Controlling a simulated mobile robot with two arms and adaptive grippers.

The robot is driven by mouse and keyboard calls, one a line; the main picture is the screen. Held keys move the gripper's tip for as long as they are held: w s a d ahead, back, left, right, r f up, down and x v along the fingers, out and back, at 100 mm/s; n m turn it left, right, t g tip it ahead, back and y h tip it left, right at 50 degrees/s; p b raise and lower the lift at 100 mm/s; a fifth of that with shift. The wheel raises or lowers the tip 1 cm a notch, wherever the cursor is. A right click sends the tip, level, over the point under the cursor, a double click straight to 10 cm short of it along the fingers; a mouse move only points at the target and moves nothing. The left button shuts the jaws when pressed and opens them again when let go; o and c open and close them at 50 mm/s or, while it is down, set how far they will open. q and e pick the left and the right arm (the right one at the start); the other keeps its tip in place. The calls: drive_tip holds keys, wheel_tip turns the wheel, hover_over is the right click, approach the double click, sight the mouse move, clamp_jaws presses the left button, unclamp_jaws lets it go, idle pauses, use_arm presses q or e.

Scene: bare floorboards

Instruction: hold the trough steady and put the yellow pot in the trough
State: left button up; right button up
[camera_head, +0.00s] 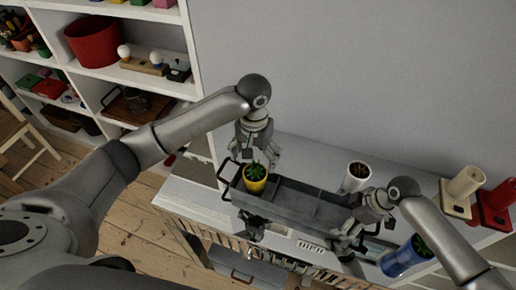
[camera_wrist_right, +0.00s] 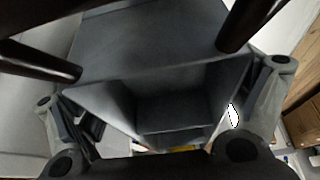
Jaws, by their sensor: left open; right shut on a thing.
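The grey trough (camera_head: 305,205) lies lengthwise on the white shelf top, with dark handles and inner compartments. The yellow pot (camera_head: 255,186) with a green plant sits upright in the trough's left end. My left gripper (camera_head: 258,162) is open just above the plant, apart from the pot. My right gripper (camera_head: 345,238) is shut on the trough at its right end. The right wrist view looks along the trough's compartments (camera_wrist_right: 175,105), with a sliver of yellow at the bottom edge. The pot's base is hidden by the trough wall.
A blue pot (camera_head: 400,262) with a plant is at the front right.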

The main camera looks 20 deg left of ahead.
drive_tip(key=o, duration=0.9)
drive_tip(key=shift+o, duration=0.2)
